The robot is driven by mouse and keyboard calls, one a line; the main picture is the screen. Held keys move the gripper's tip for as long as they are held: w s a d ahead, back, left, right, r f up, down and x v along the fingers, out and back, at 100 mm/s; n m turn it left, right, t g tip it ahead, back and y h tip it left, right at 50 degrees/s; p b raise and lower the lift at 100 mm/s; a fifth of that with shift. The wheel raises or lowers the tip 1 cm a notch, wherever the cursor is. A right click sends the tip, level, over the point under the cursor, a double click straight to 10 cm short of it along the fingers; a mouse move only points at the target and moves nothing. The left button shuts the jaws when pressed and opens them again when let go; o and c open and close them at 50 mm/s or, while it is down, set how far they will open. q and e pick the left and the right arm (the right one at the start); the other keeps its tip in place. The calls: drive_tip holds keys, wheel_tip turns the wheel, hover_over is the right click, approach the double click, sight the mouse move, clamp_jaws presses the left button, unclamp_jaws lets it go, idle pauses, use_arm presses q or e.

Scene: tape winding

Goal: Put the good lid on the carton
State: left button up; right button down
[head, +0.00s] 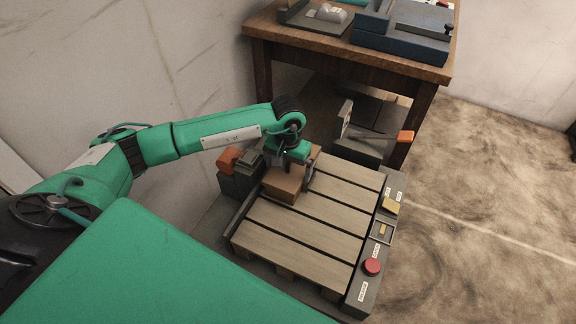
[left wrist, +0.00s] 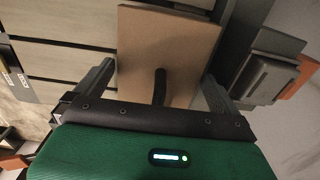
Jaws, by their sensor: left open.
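A brown cardboard carton (head: 284,187) sits on the slatted pallet top (head: 305,232), near its back left corner. My left gripper (head: 290,166) is directly over the carton, pointing down, and partly hides its top. In the left wrist view, my left gripper (left wrist: 158,88) is open, with one finger on each side of a flat brown panel (left wrist: 170,40). A dark upright stub (left wrist: 160,86) shows in front of the panel, between the fingers. I cannot tell whether the panel is a lid or the carton's own top. My right gripper is not in view.
A control strip with a red button (head: 372,266) and a yellow block (head: 390,206) runs along the pallet's right edge. Dark fixtures with orange parts stand at its left (head: 231,160) and back (head: 405,137). A wooden table (head: 350,52) stands behind. The front slats are clear.

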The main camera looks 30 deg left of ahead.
use_arm(q)
drive_tip(key=shift+w+r, duration=0.1)
drive_tip(key=shift+r, duration=0.4)
wheel_tip(320, 180, up, 13)
drive_tip(key=shift+p, duration=0.4)
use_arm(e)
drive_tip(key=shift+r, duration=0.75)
use_arm(q)
drive_tip(key=shift+f, duration=0.1)
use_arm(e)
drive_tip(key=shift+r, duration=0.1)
